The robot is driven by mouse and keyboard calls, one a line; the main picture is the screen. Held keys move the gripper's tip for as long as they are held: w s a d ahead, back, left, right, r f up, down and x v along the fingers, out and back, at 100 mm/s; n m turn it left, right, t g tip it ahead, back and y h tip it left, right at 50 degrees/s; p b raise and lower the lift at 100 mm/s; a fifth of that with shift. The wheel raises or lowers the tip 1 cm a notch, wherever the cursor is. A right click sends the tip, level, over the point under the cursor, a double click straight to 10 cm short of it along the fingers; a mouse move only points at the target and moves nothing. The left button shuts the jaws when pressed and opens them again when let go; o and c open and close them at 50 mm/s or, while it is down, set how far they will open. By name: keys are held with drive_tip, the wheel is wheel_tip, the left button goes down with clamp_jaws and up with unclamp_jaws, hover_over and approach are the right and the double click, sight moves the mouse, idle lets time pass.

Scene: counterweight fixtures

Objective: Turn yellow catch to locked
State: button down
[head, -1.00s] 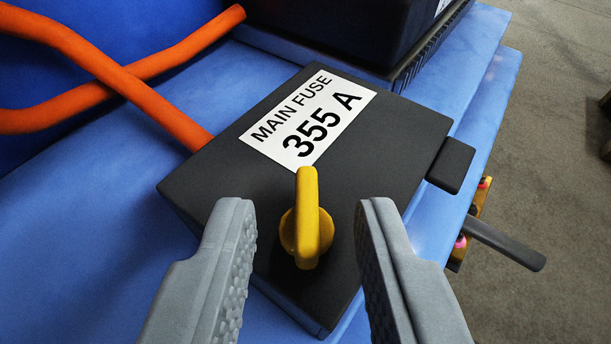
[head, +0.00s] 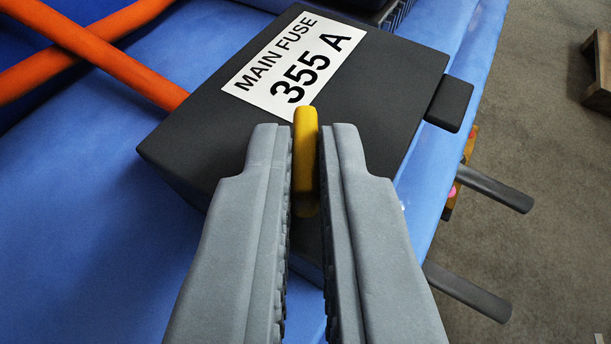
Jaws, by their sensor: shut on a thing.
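The yellow catch (head: 306,150) stands on the lid of a dark fuse box (head: 400,90). Its handle points up the picture, toward the white label. My gripper (head: 306,160) is shut on the catch, with one grey finger on each side of the handle. The fingers hide most of the catch's round base and the near part of the lid. No locked or unlocked mark shows.
A white label (head: 295,65) on the lid reads "MAIN FUSE 355 A". Orange cables (head: 110,55) lie at the left on the blue body (head: 80,200). Dark levers (head: 470,290) stick out at the right over the grey floor (head: 540,150). A wooden item (head: 598,75) stands at the far right.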

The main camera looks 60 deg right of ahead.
drive_tip(key=shift+w+a+m+g+h, duration=0.15)
drive_tip(key=shift+m+g+h, duration=0.45)
drive_tip(key=shift+m+g, duration=0.4)
drive_tip(key=c, duration=1.6)
unclamp_jaws()
drive_tip(key=shift+o, duration=0.2)
drive_tip(key=v, duration=1.7)
drive_tip(key=shift+r, duration=0.2)
